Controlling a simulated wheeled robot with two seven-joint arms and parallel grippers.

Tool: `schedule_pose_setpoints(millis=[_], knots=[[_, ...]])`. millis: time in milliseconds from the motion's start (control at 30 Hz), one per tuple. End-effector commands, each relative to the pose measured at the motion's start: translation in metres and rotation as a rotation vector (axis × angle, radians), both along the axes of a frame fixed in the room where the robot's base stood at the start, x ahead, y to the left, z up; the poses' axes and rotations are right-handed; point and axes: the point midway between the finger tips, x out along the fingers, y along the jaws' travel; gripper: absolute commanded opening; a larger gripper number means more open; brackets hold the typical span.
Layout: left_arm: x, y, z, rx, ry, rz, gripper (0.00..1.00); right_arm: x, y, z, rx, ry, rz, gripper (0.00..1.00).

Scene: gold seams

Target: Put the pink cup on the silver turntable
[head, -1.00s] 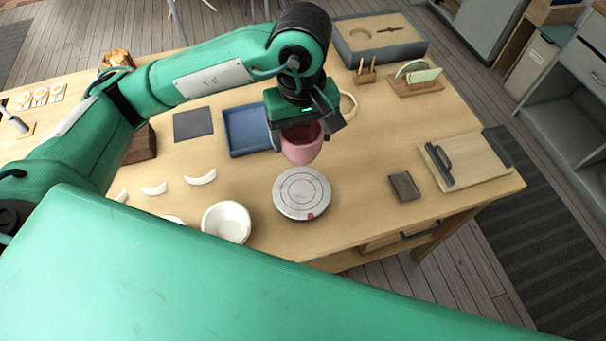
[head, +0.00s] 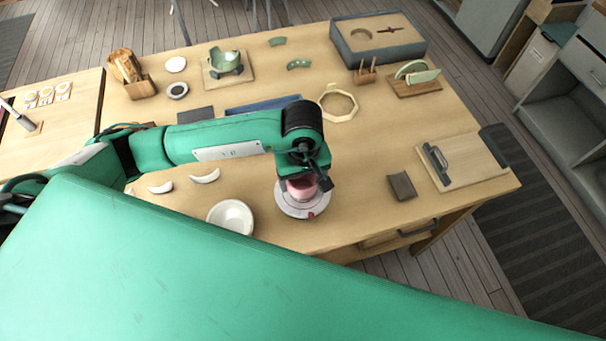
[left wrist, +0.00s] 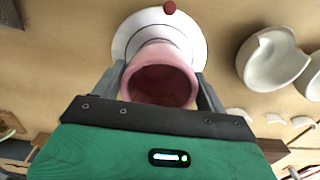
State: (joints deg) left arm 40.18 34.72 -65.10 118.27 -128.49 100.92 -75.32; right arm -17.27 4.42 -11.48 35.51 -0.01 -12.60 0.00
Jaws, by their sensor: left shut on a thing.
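The pink cup (head: 302,187) is upright between the fingers of my left gripper (head: 305,184), which is shut on it. In the left wrist view the cup (left wrist: 160,78) shows its open, empty mouth, with a finger of the gripper (left wrist: 160,90) on each side. The silver turntable (head: 290,209) is directly under the cup, and its disc (left wrist: 127,40) shows around the cup in the left wrist view. I cannot tell whether the cup's base touches the disc. My right gripper is not in view.
A white bowl (head: 231,218) stands close left of the turntable, with white shards (head: 205,176) behind it. A dark block (head: 402,186) and a board with a handle (head: 462,162) lie to the right. A wooden ring (head: 338,104) lies behind.

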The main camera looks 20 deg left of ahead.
Motion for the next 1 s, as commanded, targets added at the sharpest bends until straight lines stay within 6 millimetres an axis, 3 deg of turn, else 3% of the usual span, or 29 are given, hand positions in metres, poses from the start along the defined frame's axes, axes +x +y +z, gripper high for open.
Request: schedule_pose_setpoints(millis=[333, 367, 467, 833, 1000], knots=[[0.001, 0.0, -0.004, -0.001, -0.002, -0.001, 0.54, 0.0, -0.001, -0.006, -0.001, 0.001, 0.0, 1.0], [0.0, 0.0, -0.003, 0.0, -0.001, -0.001, 0.76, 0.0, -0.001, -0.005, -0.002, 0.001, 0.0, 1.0], [0.0, 0.0, -0.002, 0.0, -0.001, 0.0, 0.96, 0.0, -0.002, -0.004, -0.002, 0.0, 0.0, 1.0], [0.0, 0.0, 0.001, 0.0, -0.001, 0.0, 0.96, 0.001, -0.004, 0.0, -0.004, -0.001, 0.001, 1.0], [0.002, 0.0, 0.018, -0.001, -0.007, -0.002, 0.96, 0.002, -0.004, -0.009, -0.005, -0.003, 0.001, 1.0]])
